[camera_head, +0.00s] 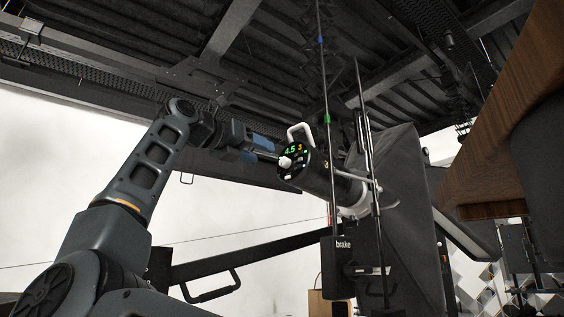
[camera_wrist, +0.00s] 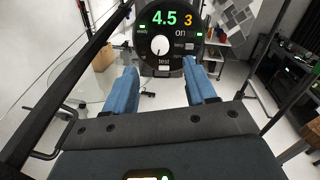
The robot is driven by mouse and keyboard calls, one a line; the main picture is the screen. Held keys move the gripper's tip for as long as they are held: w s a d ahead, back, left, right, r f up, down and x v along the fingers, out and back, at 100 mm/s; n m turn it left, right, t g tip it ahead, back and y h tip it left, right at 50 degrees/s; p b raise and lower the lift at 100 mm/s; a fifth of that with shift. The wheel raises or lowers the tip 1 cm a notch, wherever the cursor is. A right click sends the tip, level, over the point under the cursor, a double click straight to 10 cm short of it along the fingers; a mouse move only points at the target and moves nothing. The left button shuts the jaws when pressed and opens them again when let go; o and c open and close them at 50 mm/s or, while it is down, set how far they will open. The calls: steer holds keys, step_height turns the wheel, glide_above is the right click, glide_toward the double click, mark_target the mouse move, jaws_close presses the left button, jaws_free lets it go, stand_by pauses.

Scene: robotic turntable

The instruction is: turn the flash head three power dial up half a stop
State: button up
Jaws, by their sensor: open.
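The flash head (camera_head: 322,172) is a black cylinder with a white handle on top, mounted on a stand in the middle of the head view. Its round back panel (camera_wrist: 186,34) faces my gripper and reads a green 4.5 and an orange 3. A white power dial (camera_wrist: 160,46) with a dark pointer mark sits at the panel's left middle; it also shows in the head view (camera_head: 285,162). My gripper (camera_wrist: 163,88) is open, its two blue fingers apart and pointing at the panel. In the wrist view the dial shows above and between the fingertips.
A large dark softbox (camera_head: 400,215) is right of the flash head. Thin vertical poles and a box marked "brake" (camera_head: 340,270) stand close by. A wooden panel (camera_head: 500,120) hangs at the right. A glass table (camera_wrist: 85,82) shows at the wrist view's left.

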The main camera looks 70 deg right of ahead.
mark_target(282, 162)
steer(key=x, duration=0.7)
steer(key=shift+s+d+p, duration=0.1)
steer(key=shift+d+p, duration=0.15)
steer(key=shift+p, duration=0.15)
steer(key=shift+c, duration=0.2)
jaws_close()
steer(key=shift+r+m+p, duration=0.15)
steer(key=shift+m+p, duration=0.45)
steer(key=shift+p, duration=0.2)
steer(key=shift+m+g+p, duration=0.3)
steer(key=shift+m+p, duration=0.15)
steer(key=shift+m, duration=0.55)
steer(key=shift+o, duration=0.2)
jaws_free()
steer(key=b+v, duration=0.1)
steer(key=v, duration=0.7)
